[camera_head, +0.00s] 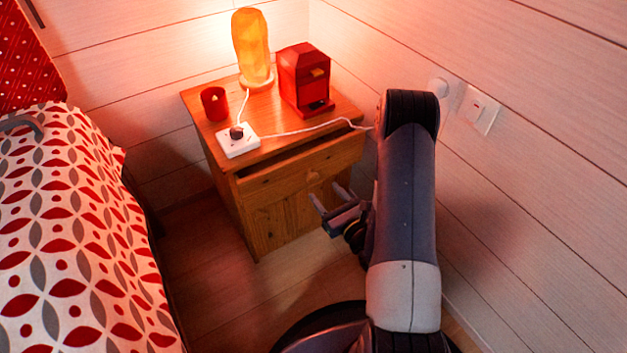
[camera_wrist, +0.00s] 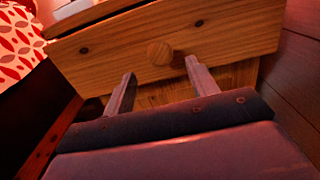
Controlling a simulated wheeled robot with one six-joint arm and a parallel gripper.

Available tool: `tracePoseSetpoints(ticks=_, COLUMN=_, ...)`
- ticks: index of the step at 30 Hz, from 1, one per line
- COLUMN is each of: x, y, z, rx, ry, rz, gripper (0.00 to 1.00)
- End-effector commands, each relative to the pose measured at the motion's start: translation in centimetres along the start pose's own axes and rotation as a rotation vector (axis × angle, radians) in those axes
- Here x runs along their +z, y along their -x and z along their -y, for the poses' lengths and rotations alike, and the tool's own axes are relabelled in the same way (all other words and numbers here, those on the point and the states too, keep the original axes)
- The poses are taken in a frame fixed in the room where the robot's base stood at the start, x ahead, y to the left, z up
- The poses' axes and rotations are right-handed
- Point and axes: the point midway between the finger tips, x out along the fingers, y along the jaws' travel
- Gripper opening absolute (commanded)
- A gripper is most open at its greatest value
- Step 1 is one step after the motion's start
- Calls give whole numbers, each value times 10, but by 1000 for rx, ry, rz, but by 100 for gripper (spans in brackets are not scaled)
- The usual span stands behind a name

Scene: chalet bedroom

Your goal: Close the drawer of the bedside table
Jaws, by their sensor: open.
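The wooden bedside table (camera_head: 284,218) stands against the back wall. Its top drawer (camera_head: 290,174) is partly pulled out, with a dark gap showing between the drawer front and the tabletop. The drawer front also fills the upper part of the wrist view (camera_wrist: 220,40), with a round wooden knob (camera_wrist: 160,53) at its middle. My gripper (camera_head: 330,199) is in front of the drawer, at its right side in the head view. In the wrist view its two fingers (camera_wrist: 160,80) are apart and empty, pointing at the drawer front below and on either side of the knob. I cannot tell whether they touch it.
A bed (camera_head: 70,220) is at left. The panelled wall (camera_head: 540,180) is close at right.

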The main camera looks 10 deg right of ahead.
Motion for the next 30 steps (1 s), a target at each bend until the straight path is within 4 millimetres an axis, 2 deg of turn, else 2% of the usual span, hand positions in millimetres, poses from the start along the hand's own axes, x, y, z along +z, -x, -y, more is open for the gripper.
tracePoseSetpoints(ticks=1, x=-1, y=-12, z=-1, rx=5, ry=3, rz=5, gripper=55)
tracePoseSetpoints(ticks=6, x=0, y=-43, z=-1, rx=3, ry=1, rz=4, gripper=55)
tracePoseSetpoints(ticks=12, x=0, y=-64, z=0, rx=2, ry=0, rz=2, gripper=55)
tracePoseSetpoints(ticks=23, x=0, y=-70, z=0, rx=0, ry=-2, rz=1, gripper=55)
tracePoseSetpoints(ticks=30, x=0, y=-69, z=0, rx=0, ry=-2, rz=0, gripper=37)
